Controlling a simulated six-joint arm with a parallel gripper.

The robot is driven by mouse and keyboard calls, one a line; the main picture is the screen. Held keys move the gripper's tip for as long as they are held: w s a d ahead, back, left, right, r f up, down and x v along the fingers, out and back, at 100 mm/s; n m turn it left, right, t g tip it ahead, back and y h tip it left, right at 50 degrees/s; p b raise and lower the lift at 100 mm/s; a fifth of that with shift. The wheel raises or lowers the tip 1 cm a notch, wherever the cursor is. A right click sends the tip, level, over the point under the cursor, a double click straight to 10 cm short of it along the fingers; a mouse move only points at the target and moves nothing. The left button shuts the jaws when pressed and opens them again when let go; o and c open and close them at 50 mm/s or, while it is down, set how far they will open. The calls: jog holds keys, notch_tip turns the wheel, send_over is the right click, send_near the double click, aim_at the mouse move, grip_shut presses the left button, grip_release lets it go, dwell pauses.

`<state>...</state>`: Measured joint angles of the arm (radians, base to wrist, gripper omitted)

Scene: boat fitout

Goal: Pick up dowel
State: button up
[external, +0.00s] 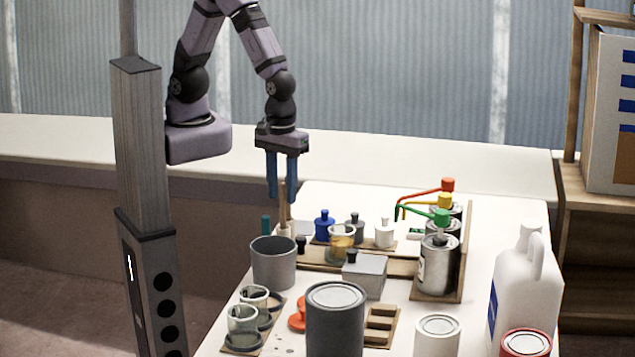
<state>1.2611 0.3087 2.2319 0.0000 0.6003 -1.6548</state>
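My gripper (282,178) points straight down over the far left end of the white table, its two blue fingers level with the top of a thin wooden dowel (283,208). The dowel stands upright. Its upper end shows between or just behind the fingertips. The fingers look a little apart, with a narrow gap between them. I cannot tell from this view whether they touch the dowel. The dowel's lower end is close to a small pale holder or bottle and is partly hidden by the grey cup in front.
A grey cup (273,263) stands in front of the dowel. Small blue, grey and white bottles (324,227) stand to its right. Cans with coloured pump spouts (437,262), a large grey can (335,322) and a white jug (524,285) fill the right and front.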

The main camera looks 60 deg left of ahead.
aim_at(282, 206)
jog(key=shift+f+p, duration=0.5)
jog(key=shift+f, duration=1.95)
grip_shut()
